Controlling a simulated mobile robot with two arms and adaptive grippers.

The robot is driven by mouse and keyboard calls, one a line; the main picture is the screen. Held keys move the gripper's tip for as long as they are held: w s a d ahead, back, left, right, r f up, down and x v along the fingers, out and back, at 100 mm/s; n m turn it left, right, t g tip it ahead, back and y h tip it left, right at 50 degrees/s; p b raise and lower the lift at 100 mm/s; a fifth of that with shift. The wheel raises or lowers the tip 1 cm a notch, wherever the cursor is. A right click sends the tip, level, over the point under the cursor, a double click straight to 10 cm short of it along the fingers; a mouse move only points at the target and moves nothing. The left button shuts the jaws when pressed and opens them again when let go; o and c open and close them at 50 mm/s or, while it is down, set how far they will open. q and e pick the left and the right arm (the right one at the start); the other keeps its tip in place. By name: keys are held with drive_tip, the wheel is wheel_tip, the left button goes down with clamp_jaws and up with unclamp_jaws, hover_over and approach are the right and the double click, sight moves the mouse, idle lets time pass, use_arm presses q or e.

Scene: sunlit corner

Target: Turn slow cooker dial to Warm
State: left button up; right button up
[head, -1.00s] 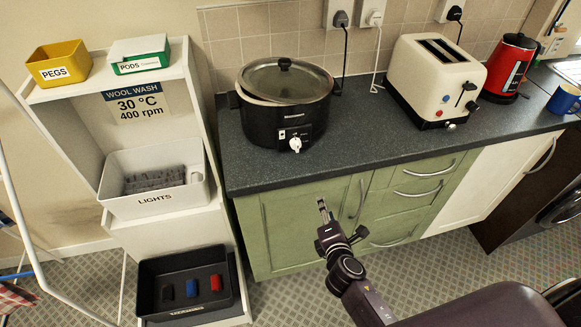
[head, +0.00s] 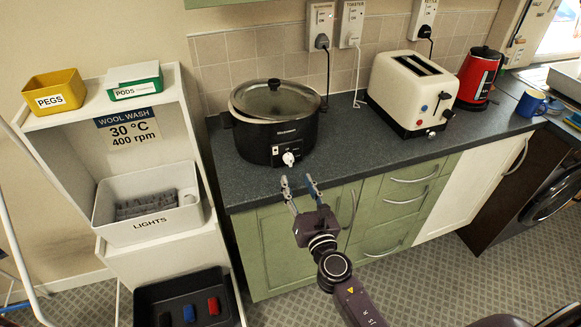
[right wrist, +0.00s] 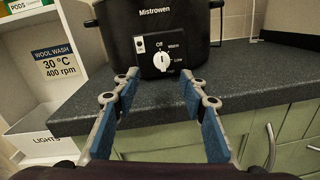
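The black slow cooker (head: 277,133) with a glass lid stands on the counter near its left end. Its white dial (head: 289,158) is on the front panel and also shows in the right wrist view (right wrist: 163,62). The labels Off, Warm and Low read around the dial there; the exact pointer direction is too small to be sure of. My right gripper (head: 298,182) is open and empty, in front of and below the dial. In the right wrist view its blue-padded fingers (right wrist: 160,88) point toward the dial, apart from it. My left gripper is not in view.
The dark counter (head: 348,147) has free room between the cooker and the cream toaster (head: 408,95). A red kettle (head: 480,77) and blue mug (head: 530,102) stand farther right. A white shelf unit (head: 152,228) with bins is on the left. Green cupboards are under the counter.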

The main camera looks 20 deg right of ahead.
sight(290, 164)
drive_tip(key=shift+w+d+f, duration=0.1)
drive_tip(key=shift+w+d, duration=0.05)
drive_tip(key=shift+w, duration=1.85)
drive_tip(key=shift+w+d, duration=0.1)
drive_tip(key=shift+w, duration=1.85)
clamp_jaws()
